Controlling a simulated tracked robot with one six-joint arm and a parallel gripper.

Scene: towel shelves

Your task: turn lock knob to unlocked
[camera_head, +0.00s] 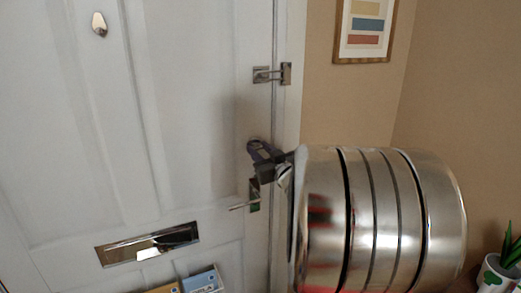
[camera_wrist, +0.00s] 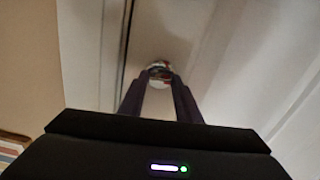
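The lock knob (camera_wrist: 159,69) is a small, shiny round piece on the white door (camera_head: 200,110). It shows in the wrist view between and just beyond the tips of my two dark purple fingers. In the head view my gripper (camera_head: 259,150) is at the door's right edge, above the lever handle (camera_head: 245,206), and hides the knob. My fingers stand apart with the knob at their tips. I cannot tell whether they touch it or only stand around it. The knob's turn angle is too small and blurred to read.
A metal latch (camera_head: 272,74) sits higher on the door edge. A letter slot (camera_head: 148,244) and a small metal knocker (camera_head: 99,24) are on the door. A framed picture (camera_head: 364,30) hangs on the beige wall. A potted plant (camera_head: 497,275) stands at the lower right.

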